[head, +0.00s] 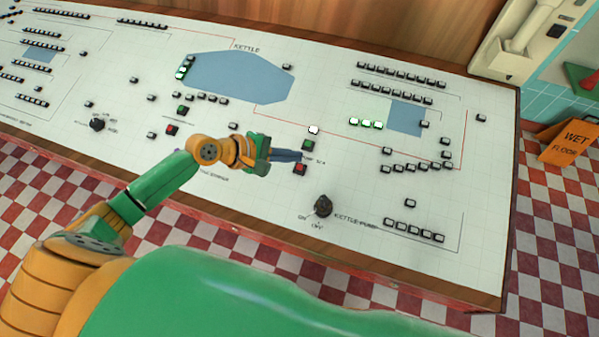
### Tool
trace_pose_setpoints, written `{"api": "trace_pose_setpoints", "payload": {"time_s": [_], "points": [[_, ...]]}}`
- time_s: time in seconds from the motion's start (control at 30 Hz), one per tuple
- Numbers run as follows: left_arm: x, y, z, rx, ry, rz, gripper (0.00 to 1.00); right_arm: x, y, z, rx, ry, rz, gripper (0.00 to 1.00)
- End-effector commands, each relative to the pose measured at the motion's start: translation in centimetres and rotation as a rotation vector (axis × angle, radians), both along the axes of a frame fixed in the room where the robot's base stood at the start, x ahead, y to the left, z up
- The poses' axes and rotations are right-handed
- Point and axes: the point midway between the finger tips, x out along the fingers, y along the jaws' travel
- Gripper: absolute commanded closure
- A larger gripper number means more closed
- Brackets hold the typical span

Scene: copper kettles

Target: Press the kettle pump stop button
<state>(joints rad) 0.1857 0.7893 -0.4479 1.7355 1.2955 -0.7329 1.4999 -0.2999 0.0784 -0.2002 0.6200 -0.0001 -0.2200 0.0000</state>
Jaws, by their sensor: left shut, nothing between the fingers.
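The control panel (340,95) is a white slanted board with printed lines and labels. A red button (300,168) sits on it just right of my left gripper, with a green button (307,145) above it. Small print beside them is partly legible as pump text. My left gripper (298,156) is shut and empty; its fingertips are close to the red and green buttons. I cannot tell whether they touch the panel. A black knob (323,206) labelled for the kettle pump sits lower right. My right gripper is not in view.
Another red button (171,129) and green button (181,110) lie left of my arm. A blue kettle shape (240,77) is printed above. An orange wet floor sign (571,140) stands at the right. Checkered floor borders the panel.

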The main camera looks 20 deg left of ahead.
Motion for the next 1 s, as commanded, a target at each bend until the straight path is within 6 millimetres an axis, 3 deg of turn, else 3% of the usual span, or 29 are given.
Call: {"api": "trace_pose_setpoints", "payload": {"time_s": [0.03,0.1,0.27,1.0], "points": [[0.1,0.0,-1.4,0.001,-0.002,-0.001,1.00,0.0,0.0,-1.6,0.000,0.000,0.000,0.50],[0.3,0.0,-2.2,0.000,-0.001,0.000,1.00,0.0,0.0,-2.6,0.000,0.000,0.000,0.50],[0.7,-0.1,-3.7,-0.002,0.001,0.001,1.00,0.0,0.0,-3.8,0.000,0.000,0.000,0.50],[0.8,0.0,-3.8,-0.001,0.000,-0.001,1.00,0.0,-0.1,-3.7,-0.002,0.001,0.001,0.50]]}}
